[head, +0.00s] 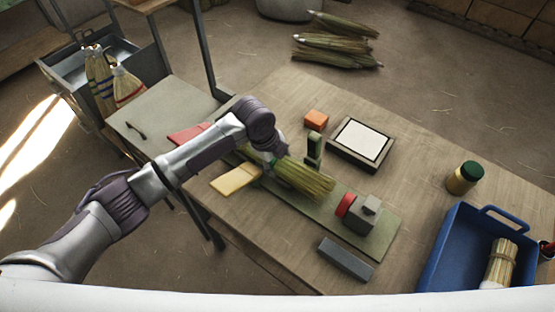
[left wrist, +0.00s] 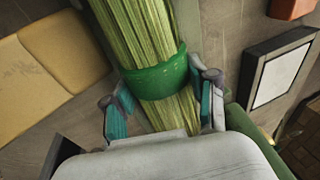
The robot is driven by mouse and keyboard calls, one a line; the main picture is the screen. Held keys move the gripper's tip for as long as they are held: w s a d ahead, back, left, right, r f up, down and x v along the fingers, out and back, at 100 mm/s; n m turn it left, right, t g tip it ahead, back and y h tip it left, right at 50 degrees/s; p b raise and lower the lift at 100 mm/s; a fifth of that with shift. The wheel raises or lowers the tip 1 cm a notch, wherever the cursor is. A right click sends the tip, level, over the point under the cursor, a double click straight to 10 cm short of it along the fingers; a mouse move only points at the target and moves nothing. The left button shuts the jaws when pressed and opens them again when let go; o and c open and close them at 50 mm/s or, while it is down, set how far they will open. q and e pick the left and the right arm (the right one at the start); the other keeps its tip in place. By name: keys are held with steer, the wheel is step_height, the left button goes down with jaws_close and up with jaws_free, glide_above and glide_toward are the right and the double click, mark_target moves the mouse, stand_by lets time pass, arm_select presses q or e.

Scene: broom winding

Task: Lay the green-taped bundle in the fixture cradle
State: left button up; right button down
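The green-taped bundle (head: 303,179) of pale green straw lies along the long green fixture board (head: 375,242) on the table. In the left wrist view its green tape band (left wrist: 158,78) sits between the two fingers. My left gripper (head: 270,160) comes down over the bundle's upper-left part and hides the tape from the head view. In the left wrist view its fingertips (left wrist: 158,85) flank the band closely on both sides. Any cradle surface under the bundle is hidden. My right gripper is not in view.
A dark green post (head: 314,148) stands beside the bundle. A grey block (head: 363,213) with a red pad is at the board's right end.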

arm_select(q)
steer(key=o, duration=0.4)
steer(key=shift+c, duration=0.2)
steer(key=v, duration=1.2)
